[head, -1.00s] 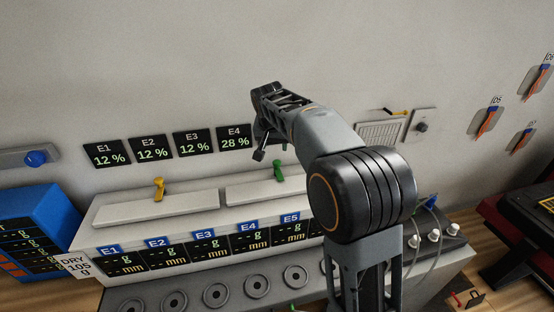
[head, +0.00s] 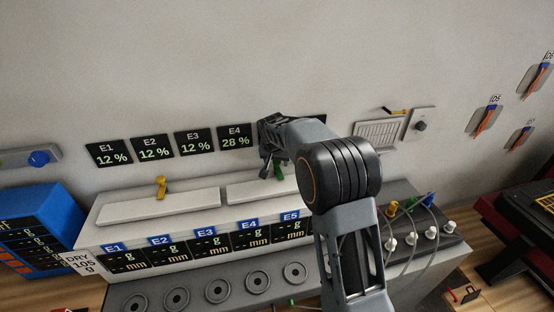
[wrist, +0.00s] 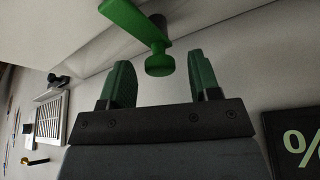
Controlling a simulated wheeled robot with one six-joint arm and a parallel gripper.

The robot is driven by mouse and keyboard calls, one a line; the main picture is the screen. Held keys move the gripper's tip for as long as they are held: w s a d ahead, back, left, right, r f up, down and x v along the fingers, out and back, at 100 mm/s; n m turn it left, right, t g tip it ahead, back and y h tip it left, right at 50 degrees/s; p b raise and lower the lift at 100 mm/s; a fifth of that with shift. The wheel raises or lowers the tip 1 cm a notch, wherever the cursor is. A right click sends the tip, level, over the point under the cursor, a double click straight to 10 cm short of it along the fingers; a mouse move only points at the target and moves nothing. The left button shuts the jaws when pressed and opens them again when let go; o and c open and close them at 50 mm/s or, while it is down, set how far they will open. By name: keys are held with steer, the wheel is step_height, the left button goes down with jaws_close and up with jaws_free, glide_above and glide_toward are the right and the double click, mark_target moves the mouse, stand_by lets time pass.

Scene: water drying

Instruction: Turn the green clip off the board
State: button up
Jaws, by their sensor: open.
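The green clip (head: 279,172) stands at the back edge of the right white board (head: 250,192), partly hidden by my gripper in the head view. In the wrist view the clip (wrist: 158,62) shows a flat green arm and a round knob. My gripper (wrist: 161,70) is open, with one green-padded finger on each side of the knob. The knob sits level with the fingertips in the picture, apart from both pads. I cannot tell how deep it lies between them. In the head view my gripper (head: 267,168) reaches down beside the clip.
Wall displays (head: 235,137) hang behind, E4 reading 28 %. A vent (head: 378,136) and a knob plate (head: 420,125) are on the wall to the right. Tubes and coloured fittings (head: 410,207) stand at right.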

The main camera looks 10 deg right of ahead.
steer(key=c, duration=0.9)
steer(key=shift+n, duration=0.3)
steer(key=n+y+b, duration=0.1)
steer(key=n, duration=0.2)
steer(key=n+y, duration=0.1)
steer(key=n, duration=0.1)
steer(key=shift+d+n+t+y+b, duration=0.2)
steer(key=shift+n+t+y+b, duration=0.1)
steer(key=shift+n+b, duration=0.1)
steer(key=n+y+b, duration=0.1)
steer(key=n, duration=0.1)
steer(key=n+y+b, duration=0.1)
steer(key=n, duration=0.2)
steer(key=shift+d+g, duration=0.1)
steer(key=shift+g, duration=0.3)
steer(key=shift+n, duration=0.3)
steer(key=o, duration=0.9)
